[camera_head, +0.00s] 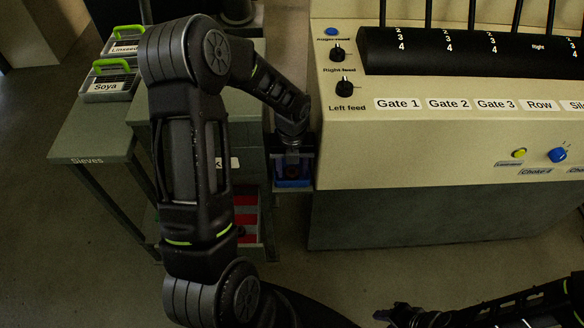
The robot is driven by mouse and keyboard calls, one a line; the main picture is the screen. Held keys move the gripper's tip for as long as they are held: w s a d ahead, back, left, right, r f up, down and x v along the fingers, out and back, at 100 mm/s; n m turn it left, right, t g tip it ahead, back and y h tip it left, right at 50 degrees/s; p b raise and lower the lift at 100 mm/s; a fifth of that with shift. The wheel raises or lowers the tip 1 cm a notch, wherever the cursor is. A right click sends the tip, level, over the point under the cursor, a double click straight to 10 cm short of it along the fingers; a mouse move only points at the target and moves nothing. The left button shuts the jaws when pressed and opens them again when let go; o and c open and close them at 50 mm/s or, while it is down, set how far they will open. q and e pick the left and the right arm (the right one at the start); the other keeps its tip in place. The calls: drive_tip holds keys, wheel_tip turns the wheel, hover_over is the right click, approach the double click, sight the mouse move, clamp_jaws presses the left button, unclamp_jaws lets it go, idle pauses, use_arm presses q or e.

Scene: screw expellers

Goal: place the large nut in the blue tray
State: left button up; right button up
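My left arm reaches down beside the cream machine, and its gripper (292,168) points into the gap between the grey cabinet and the machine. A blue edge, apparently the blue tray (293,184), shows right under and around the gripper. A small dark reddish shape shows between the fingers, too dark and small to identify. I cannot make out the large nut for sure, nor whether the fingers grip anything. My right gripper (384,315) is low at the bottom right, far from the tray, partly cut off by the frame edge; its fingers are unclear.
The cream control panel (420,140) with knobs, levers and gate labels fills the right. The sieves table (92,150) at left holds sieve boxes marked Soya (108,85) and Linseed (124,45). A red and white thing (246,220) sits low behind my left arm. The floor is open in front.

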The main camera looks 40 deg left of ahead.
sight(292, 173)
use_arm(q)
drive_tip(key=shift+o, duration=0.3)
drive_tip(key=shift+r, duration=0.1)
wheel_tip(292, 173, up, 12)
drive_tip(key=p, duration=0.1)
idle(0.3)
drive_tip(key=shift+s+d, duration=0.1)
idle(0.6)
